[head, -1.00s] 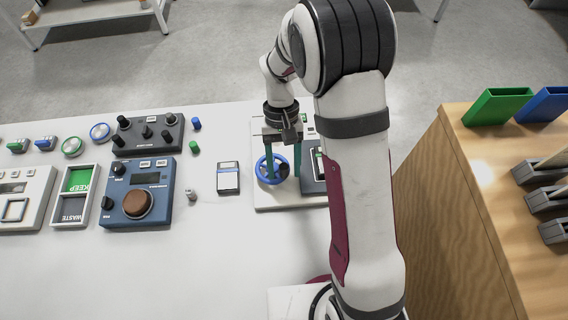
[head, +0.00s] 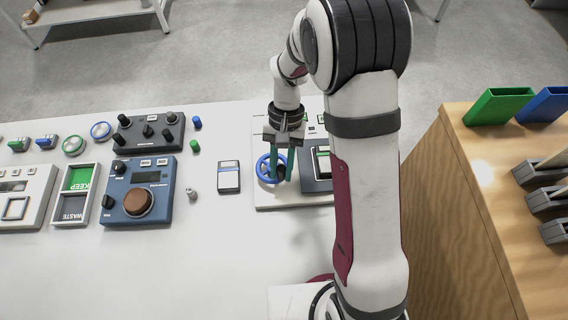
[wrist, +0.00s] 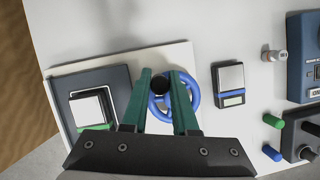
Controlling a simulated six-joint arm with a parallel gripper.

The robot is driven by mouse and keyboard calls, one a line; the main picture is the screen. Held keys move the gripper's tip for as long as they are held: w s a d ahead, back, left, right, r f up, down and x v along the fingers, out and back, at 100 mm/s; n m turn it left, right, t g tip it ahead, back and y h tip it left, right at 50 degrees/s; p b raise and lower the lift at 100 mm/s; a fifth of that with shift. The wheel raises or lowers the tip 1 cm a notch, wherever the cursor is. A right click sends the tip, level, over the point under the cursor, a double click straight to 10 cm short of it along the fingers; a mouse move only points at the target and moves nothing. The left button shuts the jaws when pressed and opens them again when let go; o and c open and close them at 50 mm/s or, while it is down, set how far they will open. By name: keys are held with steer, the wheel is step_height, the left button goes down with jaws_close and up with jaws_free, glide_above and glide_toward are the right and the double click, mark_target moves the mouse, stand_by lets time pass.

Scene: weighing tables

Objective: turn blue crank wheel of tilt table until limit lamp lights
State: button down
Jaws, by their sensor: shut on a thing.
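The blue crank wheel (head: 260,166) lies flat on the pale base (head: 262,203) of the tilt table, and shows in the wrist view (wrist: 194,92). Its black crank knob (wrist: 161,85) stands between the green fingers of my gripper (wrist: 162,82). My gripper (head: 283,178) points down over the wheel in the head view and is shut on the knob. My arm covers part of the table in the head view. I cannot make out a lit limit lamp.
A small pocket scale (head: 228,177) lies left of the tilt table. A metal weight (head: 191,194), a green cylinder (head: 194,146) and a blue cylinder (head: 197,123) stand farther left. A blue device (head: 160,212) is beyond them. The front of the white table is clear.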

steer(key=c, duration=0.7)
jaws_free()
steer(key=v, duration=1.5)
steer(key=shift+w+r, duration=0.2)
steer(key=shift+r, duration=0.15)
steer(key=s+d+r+m+t, duration=0.15)
steer(key=s+r, duration=0.25)
steer(key=s, duration=0.6)
steer(key=s+f, duration=0.1)
steer(key=s, duration=0.3)
steer(key=s+f+t, duration=0.1)
steer(key=s, duration=0.4)
steer(key=s+d+f+m+t, duration=0.1)
steer(key=s+f, duration=0.1)
steer(key=s, duration=0.2)
steer(key=shift+s+d+t+y, duration=0.15)
steer(key=shift+s+t+y, duration=0.05)
steer(key=shift+t+y, duration=0.1)
